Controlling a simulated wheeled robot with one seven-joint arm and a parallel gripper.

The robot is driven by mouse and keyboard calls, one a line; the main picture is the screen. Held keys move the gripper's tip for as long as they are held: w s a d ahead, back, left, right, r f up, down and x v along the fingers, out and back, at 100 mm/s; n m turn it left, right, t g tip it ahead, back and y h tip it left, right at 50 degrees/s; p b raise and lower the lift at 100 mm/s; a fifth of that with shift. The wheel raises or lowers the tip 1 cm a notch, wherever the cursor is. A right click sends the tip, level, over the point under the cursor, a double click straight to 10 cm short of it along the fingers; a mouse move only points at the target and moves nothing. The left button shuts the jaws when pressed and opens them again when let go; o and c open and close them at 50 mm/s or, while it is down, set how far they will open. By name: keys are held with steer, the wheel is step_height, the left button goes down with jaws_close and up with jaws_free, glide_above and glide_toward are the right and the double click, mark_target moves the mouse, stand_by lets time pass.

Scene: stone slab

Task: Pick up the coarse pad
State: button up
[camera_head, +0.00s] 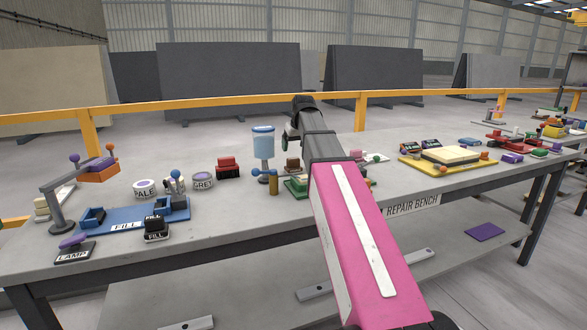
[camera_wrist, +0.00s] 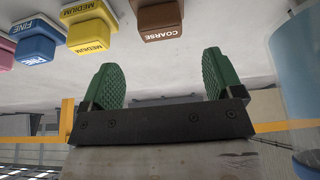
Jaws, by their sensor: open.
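The coarse pad (camera_wrist: 160,22) is a brown block labelled COARSE at the top middle of the wrist view, upside down there. A small brown block (camera_head: 293,164) beside my arm in the head view appears to be the same pad. My gripper (camera_wrist: 162,82) has two green ribbed fingers spread apart with nothing between them. The pad lies beyond the fingertips, apart from them, roughly in line with the gap. In the head view my gripper (camera_head: 290,141) is partly hidden by my own wrist.
In the wrist view, a yellow MEDIUM pad (camera_wrist: 88,30) and a blue FINE pad (camera_wrist: 36,42) sit left of the coarse pad. A blue translucent container (camera_head: 263,143) stands close left of my arm. Bench (camera_head: 240,215) surface is bare at the front.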

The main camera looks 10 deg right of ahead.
mark_target(294, 159)
steer(key=shift+s+x, duration=0.15)
steer(key=shift+x, duration=1.8)
steer(key=shift+s+x, duration=0.15)
steer(key=shift+x, duration=1.8)
steer(key=shift+a+f, duration=0.1)
steer(key=c, duration=1.1)
